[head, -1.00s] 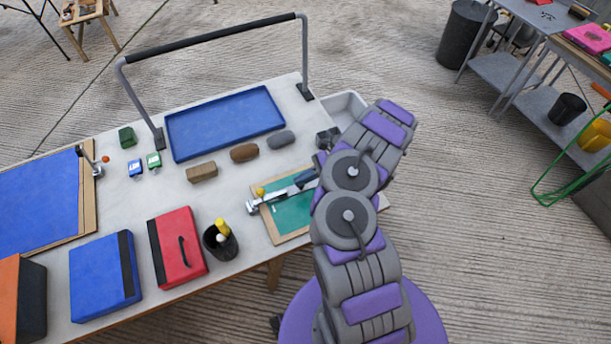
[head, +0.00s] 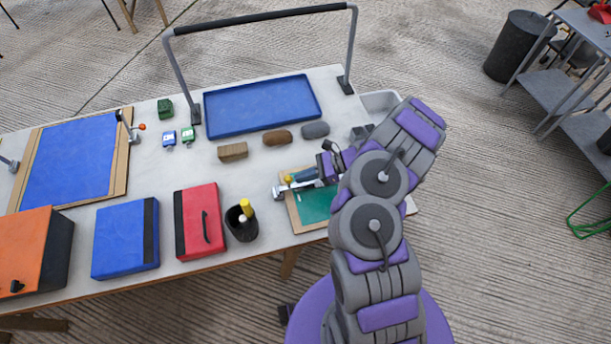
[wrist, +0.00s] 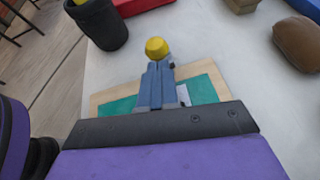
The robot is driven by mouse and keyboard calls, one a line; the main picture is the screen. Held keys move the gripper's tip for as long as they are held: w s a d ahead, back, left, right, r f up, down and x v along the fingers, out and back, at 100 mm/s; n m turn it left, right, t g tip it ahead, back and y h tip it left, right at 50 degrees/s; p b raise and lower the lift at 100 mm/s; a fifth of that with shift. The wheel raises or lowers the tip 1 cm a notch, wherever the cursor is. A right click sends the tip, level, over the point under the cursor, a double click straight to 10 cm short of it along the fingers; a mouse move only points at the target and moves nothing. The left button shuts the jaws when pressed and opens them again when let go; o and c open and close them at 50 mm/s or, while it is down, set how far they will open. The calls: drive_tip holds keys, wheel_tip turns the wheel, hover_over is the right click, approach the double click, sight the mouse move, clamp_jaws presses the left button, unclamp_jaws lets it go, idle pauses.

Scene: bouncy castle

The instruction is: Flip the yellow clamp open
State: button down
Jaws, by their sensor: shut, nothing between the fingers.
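The clamp's yellow knob (head: 288,179) sits above the left edge of a small framed green board near the table's front right. The clamp's metal body (head: 279,192) grips that edge, and its bar runs right under my arm. My gripper (head: 301,176) is over the board with its fingers pointing left at the knob. In the wrist view my shut, empty fingers (wrist: 157,72) end right at the yellow knob (wrist: 157,47). I cannot tell whether they touch it. The green board (wrist: 205,90) lies below, and my gripper hides most of the clamp there.
A black cup (head: 241,224) with a yellow-handled item stands left of the board. Red (head: 199,222), blue (head: 125,240) and orange (head: 30,245) cases lie further left. A wooden block (head: 233,151) and a brown lump (head: 277,138) lie behind. A blue tray (head: 262,102) is at the back.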

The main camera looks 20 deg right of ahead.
drive_tip(key=shift+r, duration=0.1)
drive_tip(key=shift+a+r+h+p, duration=0.25)
drive_tip(key=shift+h+p, duration=0.15)
drive_tip(key=shift+p, duration=0.3)
